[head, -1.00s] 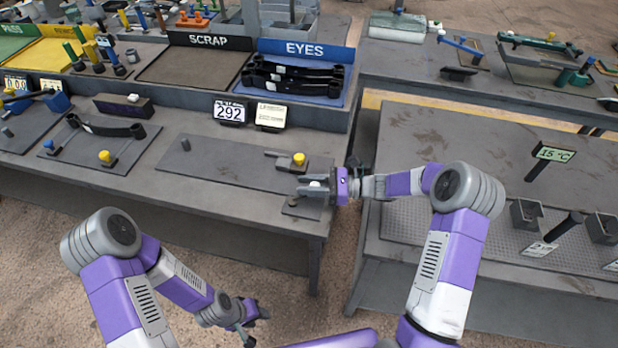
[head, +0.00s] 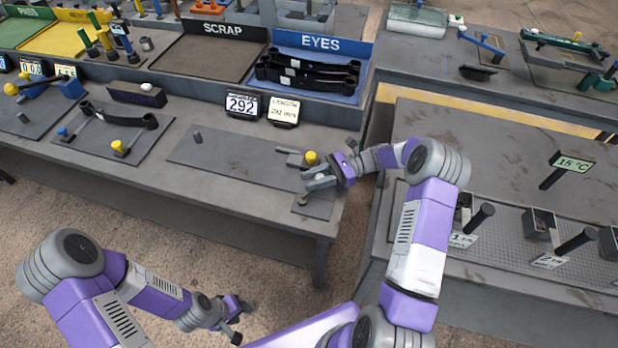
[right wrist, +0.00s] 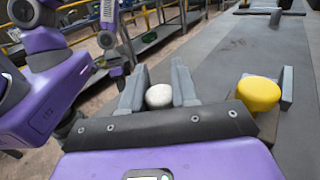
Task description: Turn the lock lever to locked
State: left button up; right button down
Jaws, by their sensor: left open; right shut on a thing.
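The lock lever's pale knob (head: 319,177) sits between the fingers of my right gripper (head: 308,183). The right wrist view also shows the white knob (right wrist: 159,95) between the two grey fingers (right wrist: 158,70). The gripper is shut on it, above a small dark plate (head: 321,207) at the bench's front right corner. A round pivot (head: 303,199) shows on that plate; the lever's arm is mostly hidden by the fingers. My left gripper (head: 238,318) is open and empty, low in front of the bench. I cannot read any locked marking.
A yellow knob (head: 311,158) on a clamp stands close behind my right gripper, at the end of a long dark plate (head: 225,156). It also shows in the right wrist view (right wrist: 258,94). A gap separates this bench from the right one.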

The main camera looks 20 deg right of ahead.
jog(key=shift+w+r, duration=0.1)
jog(key=shift+r, duration=0.2)
jog(key=c, duration=1)
grip_release()
jog(key=shift+o, duration=0.5)
jog(key=shift+f, duration=0.1)
jog(key=shift+d, duration=3.75)
jog(key=shift+p, duration=0.3)
